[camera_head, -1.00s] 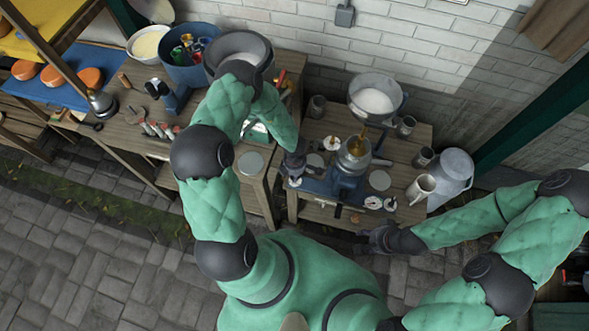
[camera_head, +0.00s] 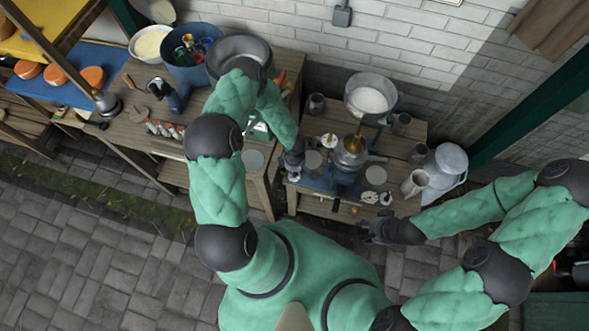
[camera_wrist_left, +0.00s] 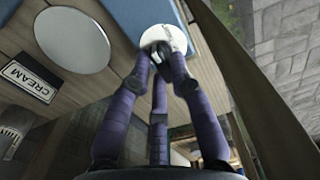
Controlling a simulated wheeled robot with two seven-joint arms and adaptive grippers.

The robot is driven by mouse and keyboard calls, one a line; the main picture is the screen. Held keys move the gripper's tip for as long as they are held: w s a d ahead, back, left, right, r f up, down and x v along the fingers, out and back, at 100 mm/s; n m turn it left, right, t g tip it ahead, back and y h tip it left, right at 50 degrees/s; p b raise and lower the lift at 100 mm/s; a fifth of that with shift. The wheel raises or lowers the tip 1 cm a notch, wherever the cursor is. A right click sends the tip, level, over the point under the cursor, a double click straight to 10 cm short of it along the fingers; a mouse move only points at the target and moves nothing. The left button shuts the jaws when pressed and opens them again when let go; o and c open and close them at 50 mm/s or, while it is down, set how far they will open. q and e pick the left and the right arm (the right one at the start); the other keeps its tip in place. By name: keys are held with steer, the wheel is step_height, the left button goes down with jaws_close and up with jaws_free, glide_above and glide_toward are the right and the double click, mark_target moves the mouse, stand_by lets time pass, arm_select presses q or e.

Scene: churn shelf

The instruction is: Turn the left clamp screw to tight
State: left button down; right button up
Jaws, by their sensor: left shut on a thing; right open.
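The left clamp screw (camera_wrist_left: 160,47) shows in the left wrist view on a white round dial, at the edge of a blue base. My left gripper (camera_wrist_left: 160,65) has its fingers closed around the screw's head, which they partly hide. In the head view my left gripper (camera_head: 293,172) is at the left end of the separator's blue base (camera_head: 325,184); the screw is mostly hidden there. The separator (camera_head: 351,153) with its brass spout stands on the small bench. My right gripper (camera_head: 374,229) is open and empty, in front of the bench and apart from it.
A white round plate (camera_wrist_left: 72,40) and a CREAM label (camera_wrist_left: 30,78) lie near my left fingers. A second white dial (camera_head: 385,197) is at the base's right end. Paved floor lies in front.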

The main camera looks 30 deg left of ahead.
arm_select(q)
steer(key=shift+s, duration=0.1)
steer(key=c, duration=1.1)
jaws_free()
steer(key=shift+r, duration=0.35)
step_height(320, 180, up, 11)
steer(key=shift+r, duration=0.15)
